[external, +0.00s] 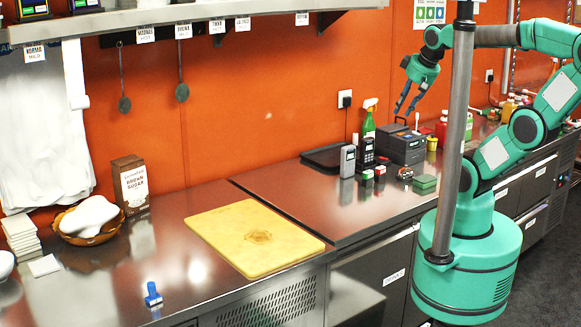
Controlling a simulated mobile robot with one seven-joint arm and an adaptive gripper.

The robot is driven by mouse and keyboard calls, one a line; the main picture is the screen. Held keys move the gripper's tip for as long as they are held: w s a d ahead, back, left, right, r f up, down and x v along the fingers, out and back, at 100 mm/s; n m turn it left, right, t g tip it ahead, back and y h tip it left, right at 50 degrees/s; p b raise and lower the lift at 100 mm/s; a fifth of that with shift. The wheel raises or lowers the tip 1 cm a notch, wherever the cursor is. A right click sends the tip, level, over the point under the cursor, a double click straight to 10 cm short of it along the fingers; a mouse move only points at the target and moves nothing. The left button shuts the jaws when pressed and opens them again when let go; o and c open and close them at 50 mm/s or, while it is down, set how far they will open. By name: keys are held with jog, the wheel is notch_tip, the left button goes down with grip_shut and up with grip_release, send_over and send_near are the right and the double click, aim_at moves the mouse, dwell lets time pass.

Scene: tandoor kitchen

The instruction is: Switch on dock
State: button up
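My gripper (404,112) hangs in the air above the back of the steel counter, near the orange wall. Its two dark fingers look apart, with nothing seen between them. Below it stands a dark grey box-shaped device (402,146). To its left are a black handheld device (367,152) and a grey handheld device (347,161), both upright. A flat black tray-like item (323,157) lies left of these. I cannot tell which of these is the dock, and no switch can be made out at this size. My gripper touches none of them.
Small red-and-green blocks (367,177), a green pad (425,182) and a green spray bottle (369,120) stand close by. A yellow cutting board (254,238), a blue stamp-like item (152,294) and a brown bowl (88,230) are left. A vertical post (455,120) crosses the view. The counter's front middle is clear.

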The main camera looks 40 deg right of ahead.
jog(key=shift+w+r, duration=0.15)
grip_shut()
jog(key=w+d+r+n+g+p, duration=0.1)
jog(key=w+d+r+n+p, duration=0.15)
jog(key=w, duration=0.55)
jog(key=w+d+r+n+g+p, duration=0.1)
jog(key=w+d+r+n+p, duration=0.2)
jog(key=w, duration=0.5)
jog(key=w+d+f+n+g+p, duration=0.2)
jog(key=w+d+f+n+p, duration=0.15)
jog(key=w+d, duration=0.8)
jog(key=w+d+f+n+g+p, duration=0.1)
jog(key=w+d+f+n+p, duration=0.3)
jog(key=w+d+f, duration=0.7)
jog(key=w+d+f+n+g+p, duration=0.1)
jog(key=w+d+f+n, duration=0.1)
jog(key=d+f, duration=0.3)
jog(key=w+d+f+n+g+p, duration=0.1)
jog(key=w+d+f+n+p, duration=0.1)
jog(key=d+f, duration=0.3)
jog(key=shift+w+d+f+n, duration=0.15)
jog(key=shift+f+n, duration=0.35)
jog(key=shift+f, duration=1.7)
